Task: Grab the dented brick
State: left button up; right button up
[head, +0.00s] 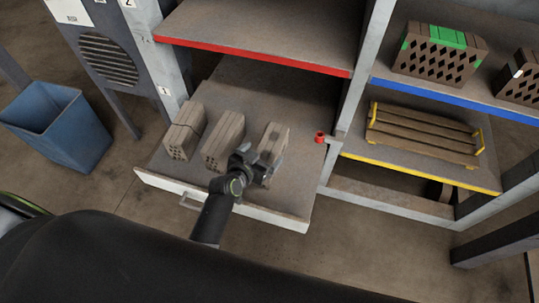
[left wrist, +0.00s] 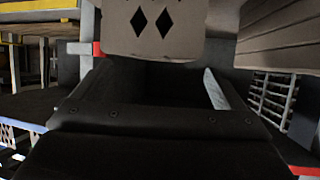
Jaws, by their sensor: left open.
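Three grey-brown hollow bricks lie side by side on a pulled-out drawer (head: 290,195): a left brick (head: 186,128), a middle brick (head: 224,138) and a right brick (head: 274,138). I cannot make out a clear dent on any of them. My left gripper (head: 262,167) is open at the near end of the right brick and hides part of it. In the left wrist view, a brick end with two diamond holes (left wrist: 155,28) faces the dark open gripper (left wrist: 150,85). Another brick (left wrist: 285,35) is beside it at upper right. My right gripper is not in view.
A red-edged shelf (head: 255,56) overhangs the back of the drawer. Shelves at right hold a green-marked brick stack (head: 440,50) and a wooden crate (head: 420,132). A blue bin (head: 55,125) stands left.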

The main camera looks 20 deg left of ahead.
aim_at(269, 147)
pick_arm(q)
jog(key=shift+x, duration=1.95)
jog(key=shift+a, duration=0.1)
grip_shut()
jog(key=shift+r, duration=0.1)
